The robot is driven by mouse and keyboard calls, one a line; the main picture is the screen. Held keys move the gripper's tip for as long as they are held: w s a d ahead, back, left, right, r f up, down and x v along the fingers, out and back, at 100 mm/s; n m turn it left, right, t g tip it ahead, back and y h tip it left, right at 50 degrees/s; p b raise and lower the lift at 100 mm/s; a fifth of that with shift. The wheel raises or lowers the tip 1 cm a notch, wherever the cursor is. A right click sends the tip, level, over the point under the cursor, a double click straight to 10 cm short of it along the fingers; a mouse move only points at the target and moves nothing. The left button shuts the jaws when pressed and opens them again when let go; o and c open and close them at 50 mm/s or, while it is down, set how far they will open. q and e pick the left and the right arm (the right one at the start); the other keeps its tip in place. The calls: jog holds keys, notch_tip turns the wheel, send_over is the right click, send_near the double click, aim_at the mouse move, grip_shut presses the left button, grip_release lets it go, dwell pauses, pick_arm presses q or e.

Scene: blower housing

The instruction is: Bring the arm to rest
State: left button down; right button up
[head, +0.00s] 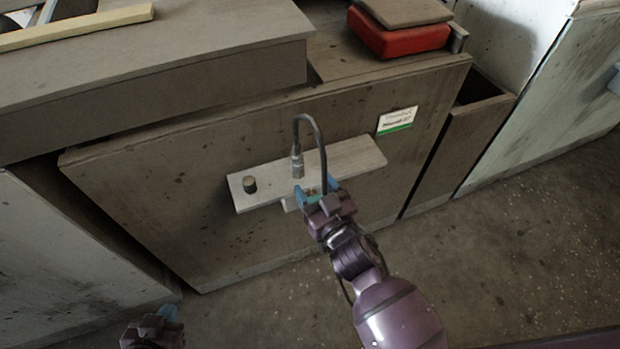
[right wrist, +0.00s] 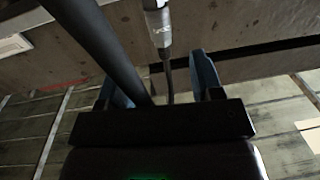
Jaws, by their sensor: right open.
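My right gripper (head: 317,189) is at the narrow grey shelf (head: 362,157) on the front of the brown housing (head: 400,185). The right wrist view shows its two blue fingers (right wrist: 163,75) spread apart. A grey cylindrical connector (head: 297,167) stands upright on the shelf, with a black cable (head: 310,117) looping from its top down towards the gripper. In the right wrist view the connector (right wrist: 157,25) and a thick dark cable (right wrist: 95,40) appear beyond and beside the fingers; whether they touch is unclear. My left gripper (head: 165,318) is low at the left, mostly cut off.
A white and green label (head: 397,120) is on the panel. A red box (head: 398,38) lies on top. Grey cabinets flank the housing, and the floor (head: 500,260) at right is clear.

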pick_arm(q)
jog(key=shift+w+d+r, duration=0.15)
jog(key=shift+w, duration=0.15)
pick_arm(e)
jog(key=s+d+f+m+g+h+p, duration=0.1)
jog(key=s+d+h, duration=0.15)
jog(key=d, duration=0.45)
jog(key=s+d+f+g+h+p, duration=0.1)
jog(key=s+d+f+h, duration=0.15)
jog(key=d, duration=0.35)
pick_arm(q)
jog(key=r, duration=0.1)
jog(key=r+p, duration=0.1)
jog(key=r, duration=0.1)
jog(key=shift+s+a+t+p, duration=0.25)
jog(key=shift+a+t+p, duration=0.05)
jog(key=shift+p, duration=0.1)
pick_arm(e)
jog(key=s+d+f+m+g+h, duration=0.1)
jog(key=s+d, duration=0.4)
jog(key=s, duration=0.3)
jog(key=s+d+f+m+g+h, duration=0.1)
jog(key=s+d+f+g, duration=0.1)
jog(key=s+d, duration=0.4)
jog(key=shift+s+f+g, duration=0.15)
jog(key=shift+s+g, duration=0.15)
jog(key=shift+s, duration=0.8)
